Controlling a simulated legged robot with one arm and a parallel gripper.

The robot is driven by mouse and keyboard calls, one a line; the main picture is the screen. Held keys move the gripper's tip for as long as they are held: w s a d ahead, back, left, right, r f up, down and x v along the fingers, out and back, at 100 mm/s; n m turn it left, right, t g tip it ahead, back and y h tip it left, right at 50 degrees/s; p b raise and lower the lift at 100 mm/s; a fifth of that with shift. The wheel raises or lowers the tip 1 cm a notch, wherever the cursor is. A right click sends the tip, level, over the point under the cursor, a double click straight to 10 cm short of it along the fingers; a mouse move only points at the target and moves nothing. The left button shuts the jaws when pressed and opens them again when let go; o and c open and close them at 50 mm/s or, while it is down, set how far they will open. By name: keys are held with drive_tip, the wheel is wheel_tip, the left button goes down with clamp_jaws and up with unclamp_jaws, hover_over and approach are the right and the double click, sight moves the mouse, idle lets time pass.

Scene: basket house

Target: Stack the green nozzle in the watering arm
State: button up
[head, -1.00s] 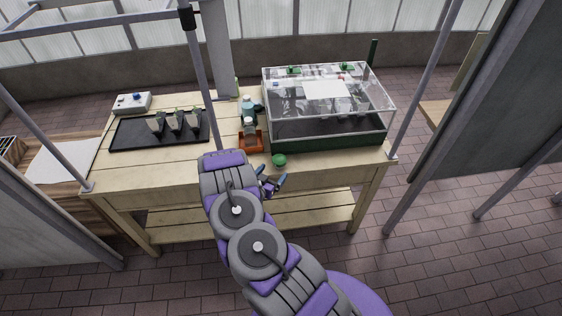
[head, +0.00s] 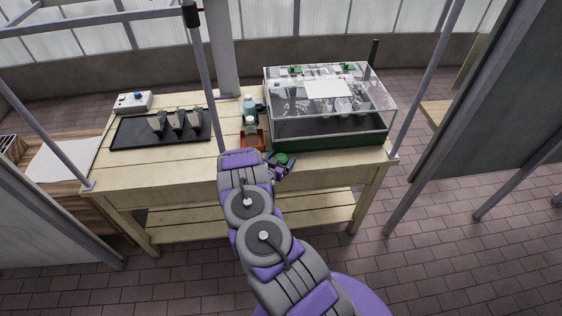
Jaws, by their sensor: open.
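The green nozzle (head: 282,158) is a small round green piece at the front edge of the wooden table, just in front of the clear-lidded box. My gripper (head: 283,164) is open, with its fingers at the nozzle. I cannot tell whether the fingers touch it. The watering arm is not clearly identifiable. Bottles (head: 250,113) stand behind an orange tray (head: 262,139) left of the nozzle, and a dark green post (head: 374,53) rises behind the box.
A clear-lidded box with a green base (head: 330,142) fills the table's right side. A black tray (head: 135,133) with several small pots and a grey control box (head: 133,102) stand at left. Metal poles (head: 205,85) rise around the wooden table (head: 180,172). The table's front left is clear.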

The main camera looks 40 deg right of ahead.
drive_tip(key=shift+a, duration=0.15)
drive_tip(key=shift+d, duration=0.25)
drive_tip(key=c, duration=0.9)
drive_tip(key=shift+a, duration=0.1)
drive_tip(key=shift+c, duration=1)
drive_tip(key=shift+r, duration=0.15)
